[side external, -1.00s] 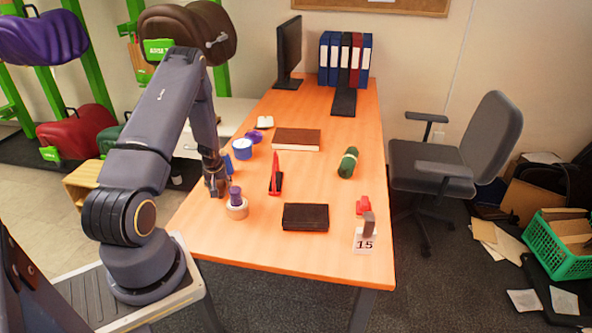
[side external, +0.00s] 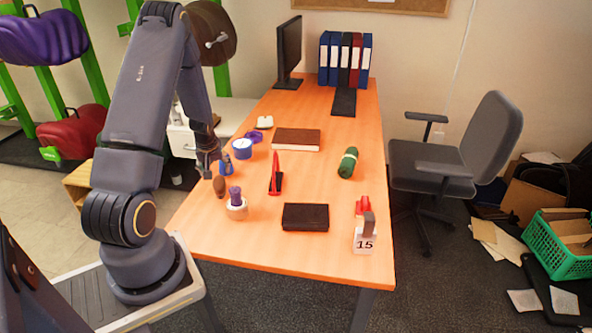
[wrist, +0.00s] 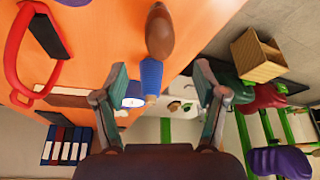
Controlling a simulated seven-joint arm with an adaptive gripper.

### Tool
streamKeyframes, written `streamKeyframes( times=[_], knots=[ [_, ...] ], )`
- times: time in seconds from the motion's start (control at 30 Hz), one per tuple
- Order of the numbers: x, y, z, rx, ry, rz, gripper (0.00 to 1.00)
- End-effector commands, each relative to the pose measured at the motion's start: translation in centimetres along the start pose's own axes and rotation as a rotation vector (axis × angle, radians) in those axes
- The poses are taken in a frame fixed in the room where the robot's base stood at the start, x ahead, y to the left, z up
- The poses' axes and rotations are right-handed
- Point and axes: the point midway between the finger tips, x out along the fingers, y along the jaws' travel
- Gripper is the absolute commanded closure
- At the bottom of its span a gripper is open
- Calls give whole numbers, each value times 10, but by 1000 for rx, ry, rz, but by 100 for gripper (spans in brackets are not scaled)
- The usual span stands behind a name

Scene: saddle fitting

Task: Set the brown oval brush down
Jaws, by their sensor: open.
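The brown oval brush (side external: 219,186) rests on the orange desk (side external: 262,250) near its left edge in the side view, apparently standing on end. It also shows at the top of the wrist view as a brown oval (wrist: 159,35). My gripper (side external: 206,164) is open and empty, above and behind the brush and clear of it. In the wrist view the fingers (wrist: 160,76) are spread wide with nothing gripped. The brush lies beyond the fingertips there.
A blue item (side external: 227,165) stands just behind the brush. The front left desk is clear.

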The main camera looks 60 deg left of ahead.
Motion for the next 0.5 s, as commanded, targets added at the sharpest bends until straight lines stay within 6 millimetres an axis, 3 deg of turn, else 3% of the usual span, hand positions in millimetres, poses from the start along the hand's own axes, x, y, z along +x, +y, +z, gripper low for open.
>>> streamKeyframes(
  times=[0.17, 0.27, 0.37, 0.5],
  knots=[
    [-22, 6, -1, 13, 4, 7, 29],
    [-54, 30, -3, 66, 15, 34, 29],
    [-112, 71, 5, 175, 30, 87, 29],
    [-214, 123, 47, 389, 44, 190, 29]
  ],
)
